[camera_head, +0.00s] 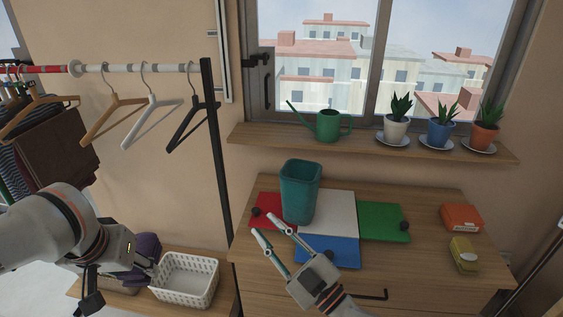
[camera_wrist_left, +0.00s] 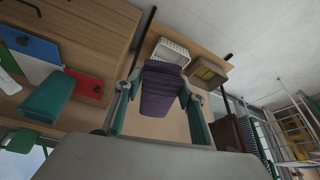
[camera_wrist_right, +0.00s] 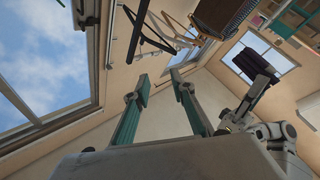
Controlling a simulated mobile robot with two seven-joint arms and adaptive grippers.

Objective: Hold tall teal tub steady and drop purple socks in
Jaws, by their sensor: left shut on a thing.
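The tall teal tub (camera_head: 300,195) stands upright on the wooden table, on coloured panels. It also shows in the left wrist view (camera_wrist_left: 48,97). The purple socks (camera_head: 146,247) are a bundle held in my left gripper (camera_wrist_left: 161,80), left of the table; the bundle fills the space between the fingers in the left wrist view (camera_wrist_left: 160,95). They also appear as a dark shape in the right wrist view (camera_wrist_right: 248,64). My right gripper (camera_head: 264,226) is open and empty, its fingertips just left of and in front of the tub, apart from it.
A white basket (camera_head: 185,278) stands low, below the socks. A clothes rack post (camera_head: 216,150) rises between the left arm and the table. Red, green and blue panels lie on the table, with an orange box (camera_head: 462,217) and a yellow item (camera_head: 464,254) at right.

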